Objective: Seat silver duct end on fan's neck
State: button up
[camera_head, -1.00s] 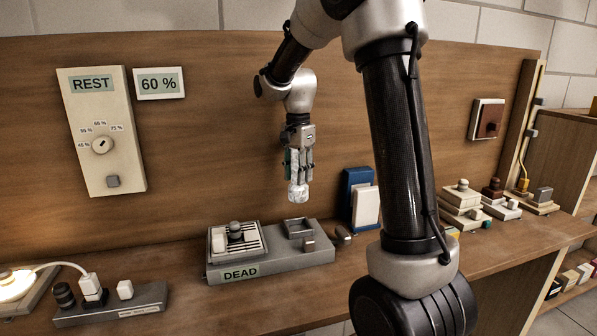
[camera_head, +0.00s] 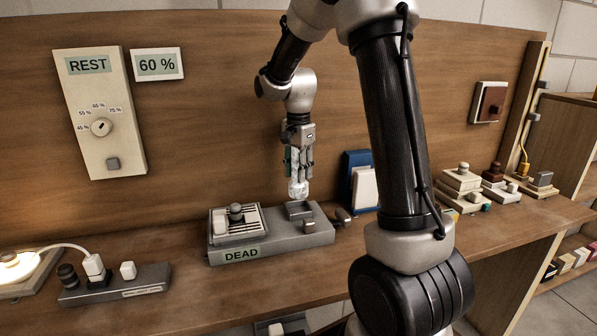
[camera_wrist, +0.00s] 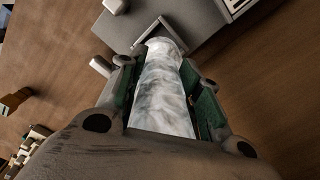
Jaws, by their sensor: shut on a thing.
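My gripper (camera_head: 299,168) is shut on the silver duct (camera_head: 298,188), a crinkled pale tube pointing down. In the wrist view the duct (camera_wrist: 165,95) runs between the green-padded fingers of my gripper (camera_wrist: 168,78). The fan is a grey box (camera_head: 285,244) labelled DEAD on the bench. Its neck (camera_head: 299,211) is a square raised collar at the right of the box top. The duct's lower end is right at or just above the neck. In the wrist view the end hides part of the neck (camera_wrist: 143,46), so I cannot tell whether they touch.
A slatted plate with a dark knob (camera_head: 236,212) sits on the box's left part. A blue holder with a white card (camera_head: 364,190) stands to the right behind. A grey power strip (camera_head: 117,286) lies to the left. The wooden back panel (camera_head: 215,130) is behind my gripper.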

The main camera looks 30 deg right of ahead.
aim_at(298, 187)
jog(key=shift+f, duration=0.15)
dwell(0.3)
jog(key=shift+f, duration=1.5)
jog(key=shift+f, duration=1.4)
dwell(0.7)
jog(key=o, duration=1.2)
jog(key=shift+o, duration=0.2)
notch_tip(298, 187, up, 12)
